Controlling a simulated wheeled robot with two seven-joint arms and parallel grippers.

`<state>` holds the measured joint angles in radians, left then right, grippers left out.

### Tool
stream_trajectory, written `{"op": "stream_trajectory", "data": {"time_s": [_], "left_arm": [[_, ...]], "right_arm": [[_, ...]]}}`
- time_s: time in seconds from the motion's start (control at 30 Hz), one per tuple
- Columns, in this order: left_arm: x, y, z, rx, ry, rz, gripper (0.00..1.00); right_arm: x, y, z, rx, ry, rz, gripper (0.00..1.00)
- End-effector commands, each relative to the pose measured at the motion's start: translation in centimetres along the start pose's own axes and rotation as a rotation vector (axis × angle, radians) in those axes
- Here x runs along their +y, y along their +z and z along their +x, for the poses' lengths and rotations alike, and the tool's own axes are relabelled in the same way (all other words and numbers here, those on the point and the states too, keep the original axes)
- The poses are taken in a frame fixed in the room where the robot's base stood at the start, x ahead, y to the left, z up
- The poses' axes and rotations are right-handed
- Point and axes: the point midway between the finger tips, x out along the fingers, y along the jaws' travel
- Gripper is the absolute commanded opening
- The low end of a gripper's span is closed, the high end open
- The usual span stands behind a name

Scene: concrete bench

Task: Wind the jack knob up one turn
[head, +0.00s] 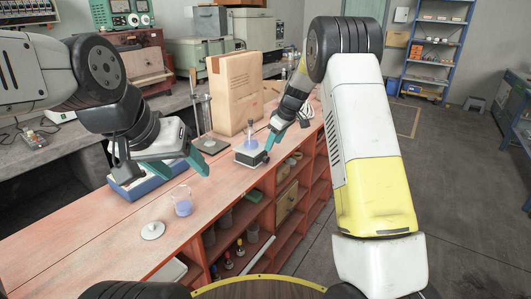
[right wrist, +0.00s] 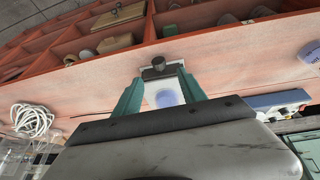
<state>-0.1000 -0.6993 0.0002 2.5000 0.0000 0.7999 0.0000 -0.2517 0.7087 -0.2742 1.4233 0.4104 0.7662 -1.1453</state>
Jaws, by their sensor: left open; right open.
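The jack (head: 249,153) stands on the red bench top with a flask (head: 250,138) of blue liquid on it. Its dark knob (head: 259,159) sticks out at the near side. In the right wrist view the knob (right wrist: 158,64) shows just beyond the fingertips, with the pale jack plate (right wrist: 165,88) between the teal fingers. My right gripper (head: 268,144) is open at the jack, its fingers around the knob end; I cannot tell whether they touch it. My left gripper (head: 178,163) is open and empty above the bench, to the left of the jack.
A beaker (head: 183,205) of blue liquid and a pale round disc (head: 152,230) stand on the near bench. A blue-sided device (head: 140,186) sits beneath the left gripper. A stand (head: 209,143) and a cardboard box (head: 235,92) are behind the jack.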

Motion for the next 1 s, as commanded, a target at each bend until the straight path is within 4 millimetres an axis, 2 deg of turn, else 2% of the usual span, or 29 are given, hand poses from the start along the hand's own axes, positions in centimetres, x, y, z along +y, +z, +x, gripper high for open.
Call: {"op": "stream_trajectory", "data": {"time_s": [0.6, 0.97, 1.0], "left_arm": [[0.0, 0.0, 0.0, 0.001, 0.0, 0.0, 0.61], [0.0, 0.0, 0.0, 0.001, 0.0, 0.0, 0.61], [0.0, 0.0, 0.0, 0.001, 0.0, 0.0, 0.61]], "right_arm": [[0.2, -0.1, 8.5, -0.007, -0.003, -0.028, 0.49], [0.2, -0.2, 9.2, -0.005, -0.002, -0.028, 0.49], [0.2, -0.2, 9.2, -0.005, -0.002, -0.028, 0.45]]}}
